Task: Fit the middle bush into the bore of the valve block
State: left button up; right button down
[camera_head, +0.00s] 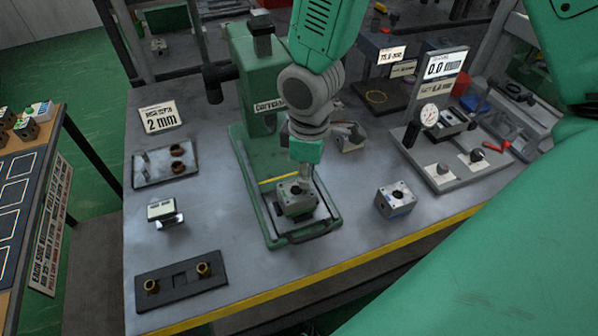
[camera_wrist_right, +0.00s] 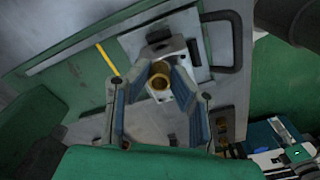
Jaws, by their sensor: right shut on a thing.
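My right gripper (camera_head: 305,174) comes down from the top of the head view, over a grey valve block (camera_head: 296,198) on the green press base. In the wrist view my right gripper (camera_wrist_right: 158,85) is shut on a brass bush (camera_wrist_right: 158,88), with a blue-padded finger on each side. The valve block (camera_wrist_right: 164,48) shows behind the bush there. The bush is close to the block's top; I cannot tell whether it touches it. The bore is mostly hidden. A black stand (camera_head: 165,294) holds a brass bush at each end, and its middle place is empty. My left gripper is not in view.
The green press (camera_head: 256,90) stands behind the block. A second valve block (camera_head: 396,199) stands to the right. A tray (camera_head: 147,179) with two brown bushes and a small labelled block (camera_head: 163,212) are at the left. A gauge plate (camera_head: 468,177) is at the right.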

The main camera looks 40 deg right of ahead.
jog(key=shift+d, duration=0.1)
jog(key=shift+a+r, duration=0.1)
jog(key=shift+a, duration=1)
jog(key=shift+d+f, duration=0.35)
jog(key=shift+d, duration=0.4)
jog(key=shift+s+d+f, duration=0.1)
jog(key=shift+d, duration=0.05)
jog(key=shift+a, duration=0.5)
jog(key=c, duration=1.3)
grip_release()
jog(key=shift+a, duration=0.15)
jog(key=shift+c, duration=0.2)
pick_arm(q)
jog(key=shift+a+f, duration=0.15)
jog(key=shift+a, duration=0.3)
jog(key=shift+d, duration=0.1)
pick_arm(e)
jog(key=shift+d, duration=0.2)
